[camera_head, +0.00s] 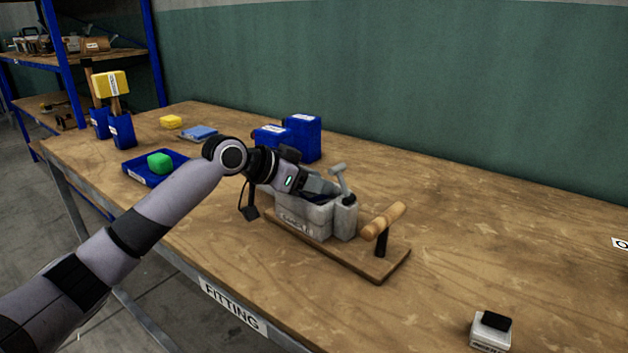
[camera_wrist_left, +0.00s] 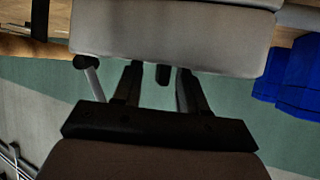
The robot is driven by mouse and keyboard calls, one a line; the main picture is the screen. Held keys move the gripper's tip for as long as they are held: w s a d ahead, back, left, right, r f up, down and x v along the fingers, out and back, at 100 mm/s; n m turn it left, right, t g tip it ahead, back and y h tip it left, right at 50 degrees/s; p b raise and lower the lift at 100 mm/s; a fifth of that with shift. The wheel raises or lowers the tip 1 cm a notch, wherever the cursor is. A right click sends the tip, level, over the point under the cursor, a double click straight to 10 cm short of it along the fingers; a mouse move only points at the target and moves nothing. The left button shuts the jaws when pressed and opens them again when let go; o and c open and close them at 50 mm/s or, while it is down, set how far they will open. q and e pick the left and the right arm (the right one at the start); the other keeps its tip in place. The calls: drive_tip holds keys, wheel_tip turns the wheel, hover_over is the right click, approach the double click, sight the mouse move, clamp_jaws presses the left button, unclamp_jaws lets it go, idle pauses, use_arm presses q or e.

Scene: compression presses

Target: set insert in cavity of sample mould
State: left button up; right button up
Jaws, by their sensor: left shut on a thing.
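The sample mould (camera_head: 305,217) is a grey block with a label on its front, standing on a wooden board. It also shows as a grey block at the top of the left wrist view (camera_wrist_left: 170,45). My left gripper (camera_head: 325,190) is at the mould's top, reaching in from the left. In the left wrist view its two fingers (camera_wrist_left: 160,85) stand on either side of a small dark piece (camera_wrist_left: 163,75), which may be the insert. The gripper hides the cavity, so I cannot tell whether the piece is inside it. My right gripper is not in view.
A grey lever (camera_head: 340,178) rises beside the mould, and a wooden handle (camera_head: 384,220) stands on the board (camera_head: 375,265). A blue tray (camera_head: 137,170) holds a green block (camera_head: 160,163). A black-topped white block (camera_head: 490,333) lies front right.

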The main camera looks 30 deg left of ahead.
use_arm(q)
drive_tip(key=o, duration=1.3)
drive_tip(key=shift+r, duration=0.1)
drive_tip(key=v, duration=1.2)
